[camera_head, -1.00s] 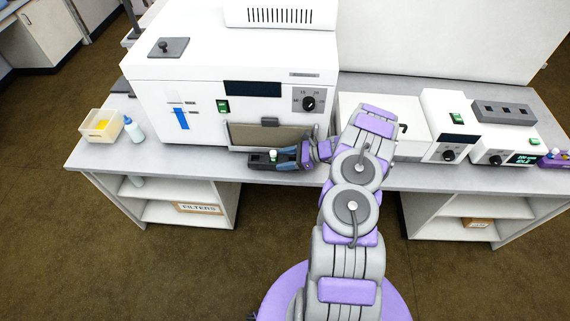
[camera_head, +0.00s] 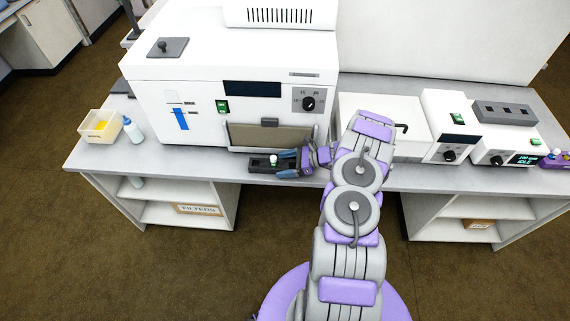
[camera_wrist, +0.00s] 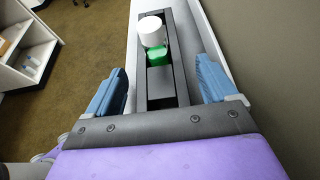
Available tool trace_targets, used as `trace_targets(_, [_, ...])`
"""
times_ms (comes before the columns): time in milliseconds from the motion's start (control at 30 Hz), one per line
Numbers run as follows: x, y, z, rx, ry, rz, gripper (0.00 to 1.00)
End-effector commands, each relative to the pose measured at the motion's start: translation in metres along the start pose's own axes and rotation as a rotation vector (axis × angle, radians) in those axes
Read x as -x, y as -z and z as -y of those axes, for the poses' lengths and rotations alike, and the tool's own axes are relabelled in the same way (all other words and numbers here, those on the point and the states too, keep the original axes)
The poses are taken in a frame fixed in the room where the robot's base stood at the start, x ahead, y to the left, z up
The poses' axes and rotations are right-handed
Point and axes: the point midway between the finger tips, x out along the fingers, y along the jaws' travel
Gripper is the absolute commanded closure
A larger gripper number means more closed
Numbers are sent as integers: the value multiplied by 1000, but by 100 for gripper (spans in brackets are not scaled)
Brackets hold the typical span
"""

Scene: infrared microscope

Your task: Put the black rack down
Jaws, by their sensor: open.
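The black rack (camera_head: 262,165) lies on the bench top in front of the white microscope housing, near the bench's front edge. The wrist view also shows the black rack (camera_wrist: 180,76), long and narrow. A small vial with a white cap (camera_wrist: 151,31) and a green body stands upright in it. My gripper (camera_head: 288,161) is at the rack's right end. In the wrist view my gripper's (camera_wrist: 160,88) blue fingers are spread on either side of the rack, with a gap visible on each side.
The white microscope housing (camera_head: 190,80) stands right behind the rack, its brownish front panel (camera_head: 270,138) close by. A cream bin (camera_head: 100,127) and a bottle (camera_head: 133,130) stand at the bench's left end. White instrument boxes (camera_head: 447,120) stand to the right. Bench top left of the rack is clear.

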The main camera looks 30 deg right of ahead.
Motion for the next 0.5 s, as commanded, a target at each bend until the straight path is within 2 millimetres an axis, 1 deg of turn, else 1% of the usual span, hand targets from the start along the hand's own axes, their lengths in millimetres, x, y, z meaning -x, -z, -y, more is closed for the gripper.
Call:
trace_targets(67, [4,0,0,0,1,0,14])
trace_targets(167, [16,-1,1,1,3,1,14])
trace_targets(500, [84,-1,1,1,4,0,14])
